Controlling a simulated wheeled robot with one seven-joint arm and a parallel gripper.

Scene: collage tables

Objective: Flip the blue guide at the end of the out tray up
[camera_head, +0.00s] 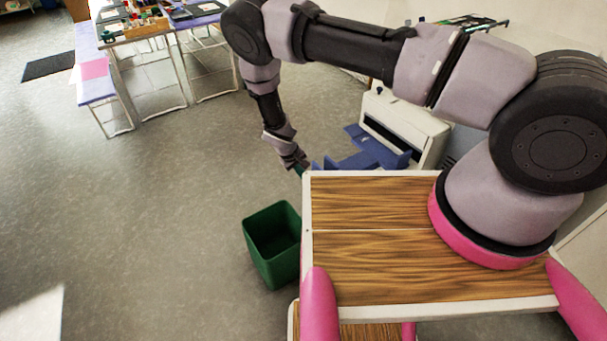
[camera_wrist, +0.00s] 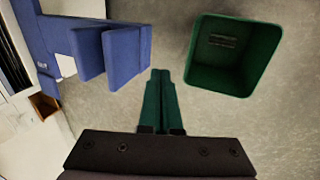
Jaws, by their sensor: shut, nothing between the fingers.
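A white machine (camera_head: 405,125) stands beyond my wooden deck in the head view, with a blue out tray (camera_head: 372,152) on its front. In the wrist view the blue tray (camera_wrist: 68,38) is at the upper left. Two blue plates stand out at its outer end; the outermost, apparently the guide (camera_wrist: 127,55), is nearest my gripper. My gripper (camera_wrist: 160,73) has green fingers pressed together, empty, to the right of and below that plate and apart from it. In the head view my gripper (camera_head: 301,172) is left of the tray, its tips partly hidden by the deck edge.
A green open bin (camera_head: 270,245) stands on the floor below my gripper; it is at the upper right in the wrist view (camera_wrist: 235,55). A table with several items (camera_head: 135,35) and purple benches are far left. The grey floor between is clear.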

